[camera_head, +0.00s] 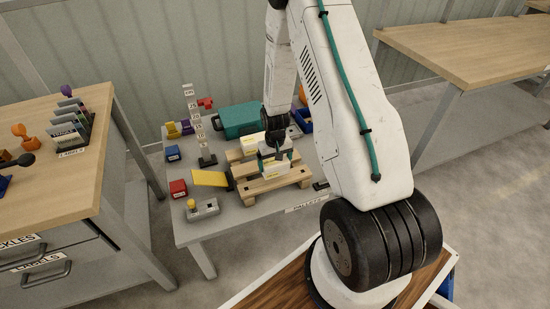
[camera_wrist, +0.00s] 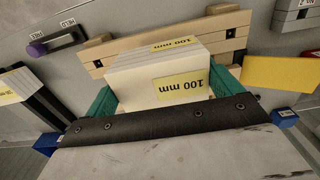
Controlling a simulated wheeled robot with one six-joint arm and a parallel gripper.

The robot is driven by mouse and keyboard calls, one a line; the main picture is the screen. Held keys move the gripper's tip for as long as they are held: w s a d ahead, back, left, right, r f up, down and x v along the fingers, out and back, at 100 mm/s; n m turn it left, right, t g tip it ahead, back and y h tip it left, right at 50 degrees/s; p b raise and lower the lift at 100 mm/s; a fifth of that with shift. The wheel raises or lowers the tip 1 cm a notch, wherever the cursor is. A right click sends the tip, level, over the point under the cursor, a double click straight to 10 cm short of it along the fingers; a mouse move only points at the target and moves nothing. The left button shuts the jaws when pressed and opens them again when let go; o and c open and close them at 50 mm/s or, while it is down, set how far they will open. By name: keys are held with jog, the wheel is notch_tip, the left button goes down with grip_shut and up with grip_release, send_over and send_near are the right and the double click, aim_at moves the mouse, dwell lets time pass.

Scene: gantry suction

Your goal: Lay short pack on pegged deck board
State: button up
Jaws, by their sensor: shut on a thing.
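My gripper (camera_head: 277,154) is shut on a white pack (camera_head: 272,163) over the front part of the wooden pallet (camera_head: 248,189). In the wrist view its teal fingers (camera_wrist: 167,95) clasp both ends of the pack (camera_wrist: 130,92), whose yellow label reads 100 mm. The pack sits low, close to the slatted boards (camera_wrist: 225,25); I cannot tell whether it rests on them. A second white pack with a yellow label (camera_head: 250,142) shows just behind and left of the gripper in the head view. Pegs on the boards cannot be made out.
A yellow plate (camera_head: 210,178) and a grey box with a yellow knob (camera_head: 203,209) stand left of the pallet. Red (camera_head: 178,188) and blue (camera_head: 172,153) blocks, a marked post (camera_head: 198,125) and a teal case (camera_head: 238,120) are around. The front table strip is bare.

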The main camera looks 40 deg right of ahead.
aim_at(275, 170)
jog(key=shift+f, duration=1.15)
jog(key=shift+f, duration=1)
dwell(0.5)
jog(key=o, duration=0.9)
jog(key=shift+c, duration=0.2)
notch_tip(275, 170, up, 8)
jog(key=shift+f, duration=0.15)
jog(key=s+a+r+n, duration=0.1)
jog(key=s+a+r, duration=0.4)
jog(key=s+r, duration=0.4)
jog(key=s+a+r+n+t, duration=0.1)
jog(key=s+a+r, duration=0.5)
jog(key=r, duration=1.1)
jog(key=s+a+r+n, duration=0.1)
jog(key=s+a+r, duration=0.4)
jog(key=s+r, duration=0.7)
jog(key=shift+a+r, duration=0.4)
jog(key=shift+r, duration=0.5)
